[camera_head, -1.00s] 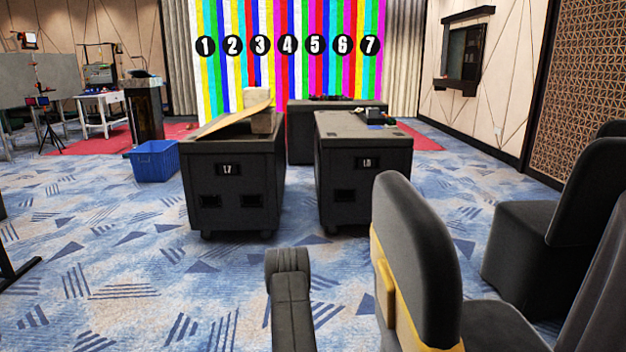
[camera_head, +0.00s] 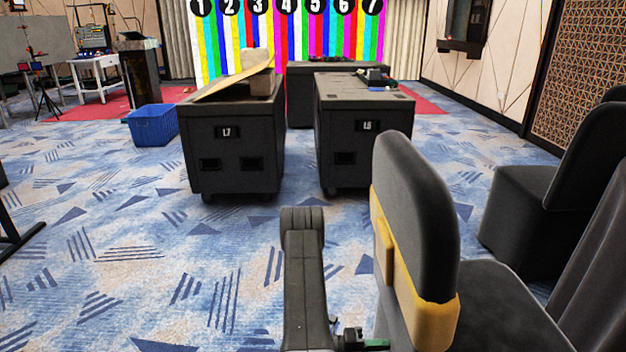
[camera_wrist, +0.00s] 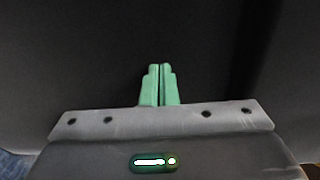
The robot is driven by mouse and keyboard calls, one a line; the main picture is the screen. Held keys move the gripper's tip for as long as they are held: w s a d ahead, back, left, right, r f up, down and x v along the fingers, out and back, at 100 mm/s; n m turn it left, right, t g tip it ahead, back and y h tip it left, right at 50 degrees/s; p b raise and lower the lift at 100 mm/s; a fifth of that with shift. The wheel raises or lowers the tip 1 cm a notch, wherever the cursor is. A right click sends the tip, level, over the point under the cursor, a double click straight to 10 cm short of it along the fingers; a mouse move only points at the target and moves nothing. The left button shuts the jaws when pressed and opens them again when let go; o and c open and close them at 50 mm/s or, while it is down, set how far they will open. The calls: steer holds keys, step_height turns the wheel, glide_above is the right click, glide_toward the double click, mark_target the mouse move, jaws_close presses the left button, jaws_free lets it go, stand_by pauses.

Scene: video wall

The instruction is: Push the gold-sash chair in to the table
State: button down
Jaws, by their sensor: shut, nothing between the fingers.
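The gold-sash chair (camera_head: 418,230) stands in the right half of the head view, with a dark grey padded back and a gold band around it. My gripper (camera_wrist: 160,68) has green fingers, pressed together and empty, in the wrist view. In the head view, a green part of my gripper (camera_head: 376,343) shows at the bottom edge, beside the chair's back and partly hidden by it. A dark surface fills the wrist view beyond the fingers. I cannot tell whether they touch it. I cannot make out the table the chair belongs to.
More dark chairs (camera_head: 565,185) stand at the right. Two black wheeled cases, L7 (camera_head: 235,160) and L6 (camera_head: 365,140), stand ahead, with another case (camera_head: 300,105) behind. A blue crate (camera_head: 153,126) sits left of them. Patterned carpet (camera_head: 130,240) is clear at left.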

steer(key=shift+d+b, duration=0.9)
steer(key=shift+d, duration=9.8)
steer(key=a, duration=1)
steer(key=shift+w+p, duration=0.15)
steer(key=shift+p, duration=0.15)
steer(key=d, duration=1)
steer(key=shift+w, duration=0.2)
steer(key=shift+a, duration=0.15)
steer(key=a+p, duration=0.1)
steer(key=a, duration=1.4)
steer(key=shift+s+a, duration=0.3)
